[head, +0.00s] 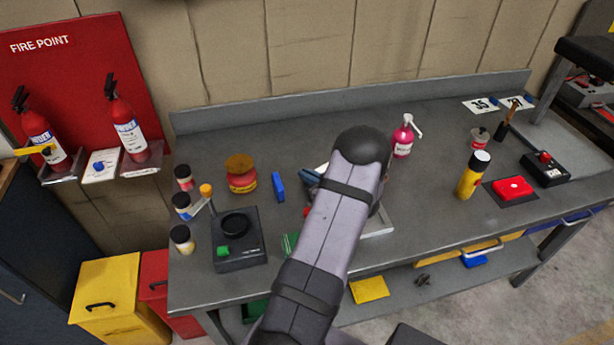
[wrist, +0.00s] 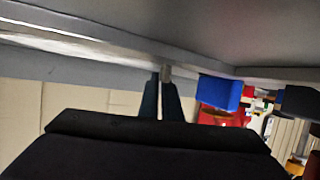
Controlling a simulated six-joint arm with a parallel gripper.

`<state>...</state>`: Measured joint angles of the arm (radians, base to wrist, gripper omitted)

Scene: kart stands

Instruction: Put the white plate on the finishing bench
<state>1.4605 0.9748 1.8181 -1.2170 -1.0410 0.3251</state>
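White plates stand or lie in two places in the head view. Two number plates, one marked 35 (head: 481,106) and one marked 37 (head: 516,104), lie at the back right of the grey bench (head: 430,240). A small white plate with a blue knob (head: 102,166) is on a ledge below the fire point board. In the head view my arm hides my gripper over the bench's middle. In the wrist view my gripper's fingers (wrist: 163,85) are close together, with a small grey piece at their tips. I cannot tell whether they hold it.
A pale tray (head: 378,224) is partly hidden under my arm. A blue block (head: 278,187) stands left of it and a pink bottle (head: 403,138) right. A black device (head: 238,240) and several jars are at the left end. Bench is clear between pink bottle and yellow bottle (head: 473,176).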

